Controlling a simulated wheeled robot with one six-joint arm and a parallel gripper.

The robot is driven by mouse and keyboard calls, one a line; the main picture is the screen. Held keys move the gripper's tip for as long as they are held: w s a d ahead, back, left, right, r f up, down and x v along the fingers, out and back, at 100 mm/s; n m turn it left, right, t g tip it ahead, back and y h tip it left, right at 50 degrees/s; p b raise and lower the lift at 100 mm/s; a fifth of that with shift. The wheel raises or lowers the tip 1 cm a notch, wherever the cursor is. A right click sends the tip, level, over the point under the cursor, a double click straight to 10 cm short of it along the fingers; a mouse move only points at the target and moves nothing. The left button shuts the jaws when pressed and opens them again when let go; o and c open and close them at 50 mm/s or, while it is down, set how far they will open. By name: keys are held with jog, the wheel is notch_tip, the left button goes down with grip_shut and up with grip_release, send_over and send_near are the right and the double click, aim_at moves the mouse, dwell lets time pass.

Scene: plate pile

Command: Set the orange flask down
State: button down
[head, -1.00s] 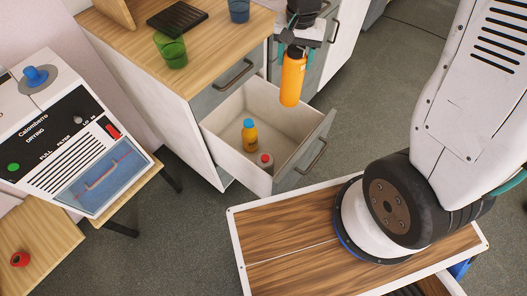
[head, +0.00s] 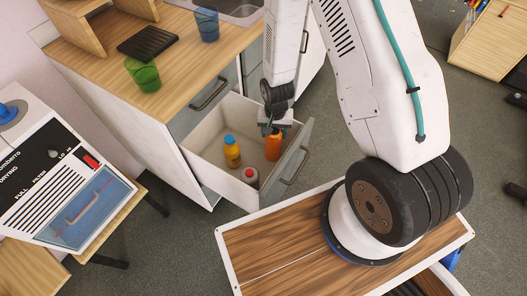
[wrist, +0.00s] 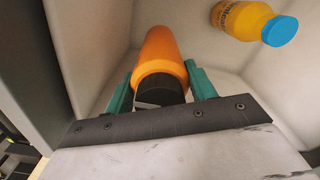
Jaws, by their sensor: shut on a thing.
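The orange flask (head: 273,147) is upright inside the open drawer (head: 229,186), near its right end. It also shows in the wrist view (wrist: 160,52), with its dark cap toward my gripper. My gripper (wrist: 160,88) is shut on the flask near its cap, with one teal finger on each side. In the head view my gripper (head: 274,128) is above the flask, partly hidden by my wrist. I cannot tell whether the flask's base touches the drawer floor.
A yellow bottle with a blue cap (head: 232,152) and a red-topped container (head: 250,176) stand in the drawer, left of the flask. Drawer floor between bottle and flask is clear.

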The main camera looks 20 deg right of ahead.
jog(key=shift+f, duration=3.35)
jog(key=c, duration=0.5)
grip_release()
jog(key=shift+f, duration=0.15)
